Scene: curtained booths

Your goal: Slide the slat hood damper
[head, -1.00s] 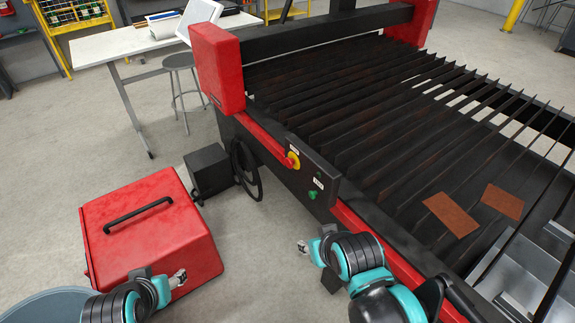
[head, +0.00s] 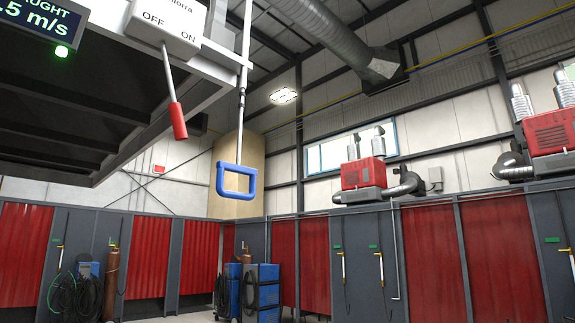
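A dark-bottomed hood (head: 60,110) with a pale rim hangs overhead at the upper left. A white box (head: 168,22) marked OFF and ON is on its edge. A lever with a red grip (head: 178,121) slants down from this box, its upper end nearer the OFF mark. To the right, a blue loop handle (head: 237,181) hangs on a thin rod (head: 240,105). I cannot tell from the markings which of these works the damper. Neither of my grippers is in view.
A display (head: 42,30) with a lit green lamp is at the top left corner. Below stand grey booths with red curtains (head: 148,255), gas bottles (head: 111,284) and blue machines (head: 262,290). Red units (head: 363,173) sit on top of the booths. The air around the blue handle looks clear.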

